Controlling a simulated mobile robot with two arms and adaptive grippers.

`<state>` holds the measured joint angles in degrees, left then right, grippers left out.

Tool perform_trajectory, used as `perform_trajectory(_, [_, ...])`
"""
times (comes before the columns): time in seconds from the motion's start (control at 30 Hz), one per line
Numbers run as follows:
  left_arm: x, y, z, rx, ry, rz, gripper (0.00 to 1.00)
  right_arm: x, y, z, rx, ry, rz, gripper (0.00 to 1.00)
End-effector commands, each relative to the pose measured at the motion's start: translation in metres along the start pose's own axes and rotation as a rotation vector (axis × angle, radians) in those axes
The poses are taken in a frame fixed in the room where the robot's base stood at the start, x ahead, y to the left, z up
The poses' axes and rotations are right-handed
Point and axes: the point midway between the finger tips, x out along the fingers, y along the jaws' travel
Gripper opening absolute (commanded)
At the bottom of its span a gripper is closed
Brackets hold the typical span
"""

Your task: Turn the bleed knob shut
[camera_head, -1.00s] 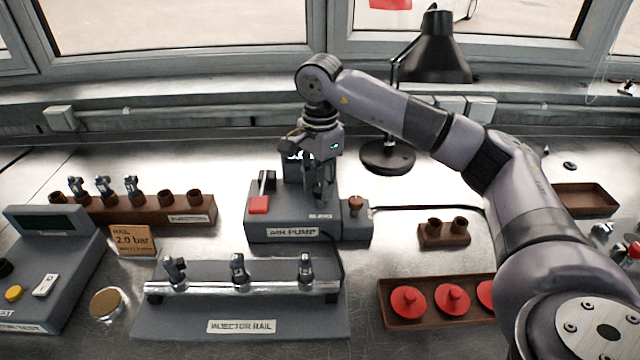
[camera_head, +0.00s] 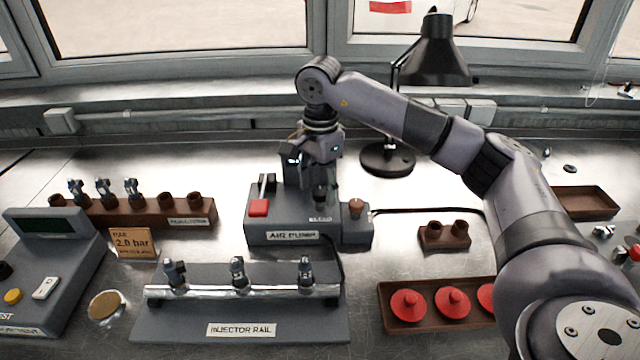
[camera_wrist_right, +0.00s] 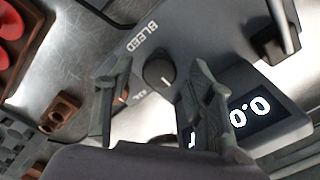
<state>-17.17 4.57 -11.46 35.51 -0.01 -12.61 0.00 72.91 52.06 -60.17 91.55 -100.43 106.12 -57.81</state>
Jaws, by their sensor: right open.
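The bleed knob (camera_wrist_right: 158,74) is a dark round knob with a pale line on its top, beside the BLEED lettering on the grey air pump (camera_head: 262,229). In the right wrist view it shows between the two spread fingers of my right gripper (camera_wrist_right: 163,68), with a gap on each side. In the head view my right gripper (camera_head: 321,194) points down over the pump, near its label, and largely hides the knob. I cannot tell how far the fingertips reach down around it. The pump's display (camera_wrist_right: 250,112) is partly covered by a finger and shows "0.0". My left gripper is not in view.
The injector rail (camera_head: 241,329) lies in front. A black lamp (camera_head: 436,52) stands behind. A tray of red caps (camera_head: 405,305) is front right.

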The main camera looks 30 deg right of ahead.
Motion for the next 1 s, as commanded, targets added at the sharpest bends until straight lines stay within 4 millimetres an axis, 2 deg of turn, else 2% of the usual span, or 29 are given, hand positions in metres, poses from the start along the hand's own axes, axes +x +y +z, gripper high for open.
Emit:
perform_trajectory(0.17, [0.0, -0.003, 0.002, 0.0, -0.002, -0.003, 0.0, -0.001, 0.0, 0.0, 0.0, 0.0, 0.001, 0.49])
perform_trajectory(0.27, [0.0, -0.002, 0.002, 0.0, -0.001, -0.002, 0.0, -0.009, 0.0, 0.0, 0.0, 0.0, -0.001, 0.49])
perform_trajectory(0.37, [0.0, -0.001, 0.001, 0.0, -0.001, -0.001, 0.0, -0.025, -0.001, 0.001, 0.0, 0.0, -0.003, 0.49])
perform_trajectory(0.6, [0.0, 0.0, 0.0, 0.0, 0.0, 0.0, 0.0, -0.08, -0.001, 0.0, 0.001, 0.0, -0.005, 0.49])
perform_trajectory(0.7, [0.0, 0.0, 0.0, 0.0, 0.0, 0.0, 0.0, -0.095, -0.001, 0.0, 0.001, 0.001, -0.004, 0.49])
perform_trajectory(1.0, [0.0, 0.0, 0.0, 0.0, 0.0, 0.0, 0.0, -0.118, 0.0, 0.0, 0.0, 0.0, 0.0, 0.49])
